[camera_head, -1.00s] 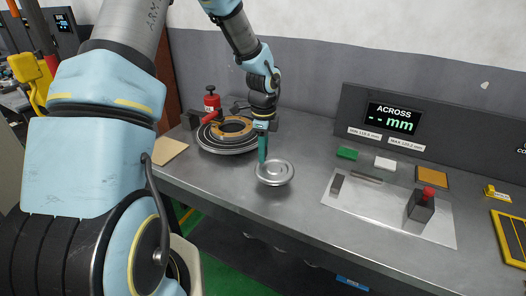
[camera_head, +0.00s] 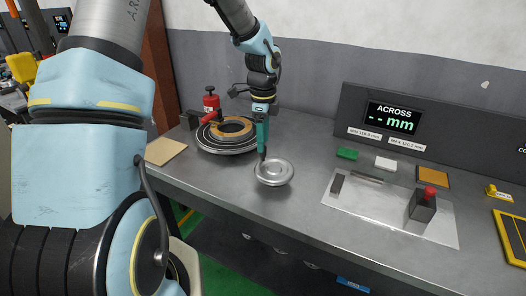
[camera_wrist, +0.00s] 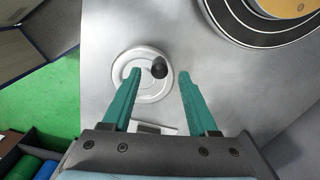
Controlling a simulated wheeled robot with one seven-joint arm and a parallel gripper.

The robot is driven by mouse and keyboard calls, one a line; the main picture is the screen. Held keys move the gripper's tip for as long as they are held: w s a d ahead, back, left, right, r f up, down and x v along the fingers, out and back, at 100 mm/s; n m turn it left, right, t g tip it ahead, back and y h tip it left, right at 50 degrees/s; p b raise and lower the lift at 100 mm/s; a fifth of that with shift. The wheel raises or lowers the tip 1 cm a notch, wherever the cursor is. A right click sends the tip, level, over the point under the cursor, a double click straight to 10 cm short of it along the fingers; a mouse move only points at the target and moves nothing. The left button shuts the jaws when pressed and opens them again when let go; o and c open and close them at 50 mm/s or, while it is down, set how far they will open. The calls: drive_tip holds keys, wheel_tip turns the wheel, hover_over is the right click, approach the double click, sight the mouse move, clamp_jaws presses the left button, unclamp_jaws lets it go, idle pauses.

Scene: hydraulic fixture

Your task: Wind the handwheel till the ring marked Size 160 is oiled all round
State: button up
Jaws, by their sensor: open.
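The handwheel (camera_head: 273,173) is a round silver disc near the bench's front edge. In the wrist view the handwheel (camera_wrist: 128,93) shows its pale rim and a dark knob (camera_wrist: 159,68). My gripper (camera_head: 262,155) points down at the wheel's far left side, its teal fingers apart. In the wrist view my gripper (camera_wrist: 160,73) has the knob between its open fingertips, nearer the left one; contact is not visible. A tan ring (camera_head: 232,137) lies on a dark round turntable (camera_head: 226,149) behind the wheel. No size mark or oil film is readable.
A red-handled tool (camera_head: 209,117) reaches over the ring's left side, and a red bottle (camera_head: 211,101) stands behind. A tan board (camera_head: 164,151) lies at left. A display (camera_head: 393,117) reads "ACROSS -- mm". The bench between is clear.

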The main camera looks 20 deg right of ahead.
wheel_tip(320, 180, up, 6)
drive_tip(key=shift+r+b, duration=0.15)
drive_tip(key=shift+b, duration=0.4)
drive_tip(key=s+a+n, duration=0.5)
drive_tip(key=a+n, duration=0.6)
drive_tip(key=a, duration=0.1)
drive_tip(key=s+a+n+t, duration=0.1)
drive_tip(key=s+a+n, duration=0.5)
drive_tip(key=a+n, duration=0.5)
drive_tip(key=shift+s+a+f+n+t, duration=0.3)
drive_tip(key=shift+a+f+n, duration=0.15)
drive_tip(key=shift+a, duration=0.3)
drive_tip(key=shift+w, duration=0.1)
drive_tip(key=shift+c, duration=0.3)
